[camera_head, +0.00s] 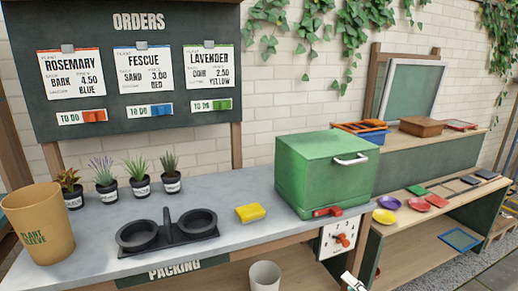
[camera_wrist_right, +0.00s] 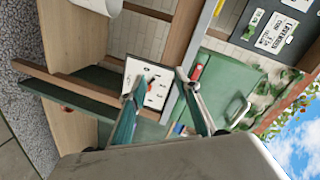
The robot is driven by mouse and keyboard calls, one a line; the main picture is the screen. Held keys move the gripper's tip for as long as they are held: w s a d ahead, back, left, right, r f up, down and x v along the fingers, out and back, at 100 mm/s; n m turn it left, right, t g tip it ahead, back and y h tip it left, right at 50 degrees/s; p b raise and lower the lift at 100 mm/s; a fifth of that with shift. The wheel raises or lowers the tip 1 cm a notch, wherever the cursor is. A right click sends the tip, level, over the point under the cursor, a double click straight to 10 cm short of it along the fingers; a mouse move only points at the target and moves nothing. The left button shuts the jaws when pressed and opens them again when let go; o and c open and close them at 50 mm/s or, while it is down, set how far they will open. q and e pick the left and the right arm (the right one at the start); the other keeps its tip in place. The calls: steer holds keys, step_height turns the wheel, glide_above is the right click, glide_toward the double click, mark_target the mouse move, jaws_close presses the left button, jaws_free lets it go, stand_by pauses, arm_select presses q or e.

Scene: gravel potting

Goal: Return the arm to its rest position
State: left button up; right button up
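My right gripper (camera_head: 353,282) shows only as a small pale part at the bottom edge of the head view, in front of the bench. In the right wrist view my right gripper (camera_wrist_right: 160,83) has its two fingers apart with nothing between them. Behind the fingers there is a white dial panel (camera_wrist_right: 147,92) with a red pointer; the panel also shows in the head view (camera_head: 336,238). My left gripper is in neither view.
A green box (camera_head: 322,172) with a red lever (camera_head: 328,212) stands on the grey bench. A yellow block (camera_head: 250,213), a black two-cup holder (camera_head: 168,237), several potted plants and a tan sleeve pot (camera_head: 38,225) stand left. A white bin (camera_head: 265,276) is below.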

arm_select(q)
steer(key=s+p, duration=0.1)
steer(key=p, duration=0.1)
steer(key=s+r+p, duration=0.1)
steer(key=p, duration=0.3)
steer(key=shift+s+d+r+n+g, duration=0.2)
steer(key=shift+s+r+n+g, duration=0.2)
arm_select(e)
steer(key=s+a+f+n+g+h, duration=0.1)
steer(key=s+a+f+n, duration=0.1)
steer(key=s, duration=0.8)
steer(key=s+a+f+n+g+h, duration=0.1)
steer(key=s+f+n, duration=0.4)
steer(key=s, duration=0.5)
steer(key=s+a+f+n+g, duration=0.2)
steer(key=s+a+f+n, duration=0.2)
steer(key=s, duration=0.5)
steer(key=shift+s+a+n+h, duration=0.25)
steer(key=shift+s+n+h, duration=0.15)
steer(key=shift+n, duration=0.5)
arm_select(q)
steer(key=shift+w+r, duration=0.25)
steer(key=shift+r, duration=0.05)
arm_select(e)
steer(key=shift+f, duration=0.1)
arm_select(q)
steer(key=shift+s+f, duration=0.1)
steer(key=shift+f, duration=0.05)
